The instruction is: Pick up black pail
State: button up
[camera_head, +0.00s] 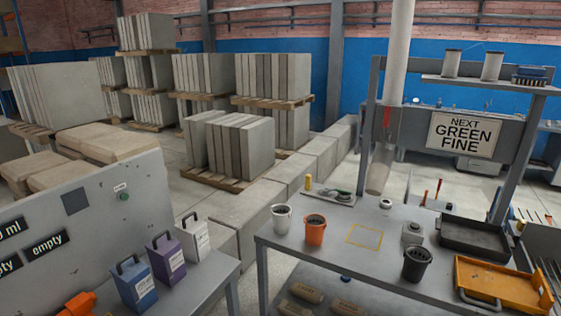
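The black pail (416,266) stands upright on the grey workbench (335,268), near its front edge and right of the middle. Its rim faces up and dark contents show inside. A yellow outlined square (365,236) is marked on the bench to its left. An orange pail (315,231) and a white pail (281,219) stand further left on the same bench. My gripper does not show in this view.
An orange tray (497,284) lies close right of the black pail, with a black tray (475,238) behind it. A sign reading "NEXT GREEN FINE" (464,133) hangs above. Jugs (166,257) stand on the left table.

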aim_at(416, 258)
jog(key=i+l, duration=0.75)
jog(key=l, duration=0.25)
jog(key=i+l, duration=0.4)
jog(key=l, duration=0.15)
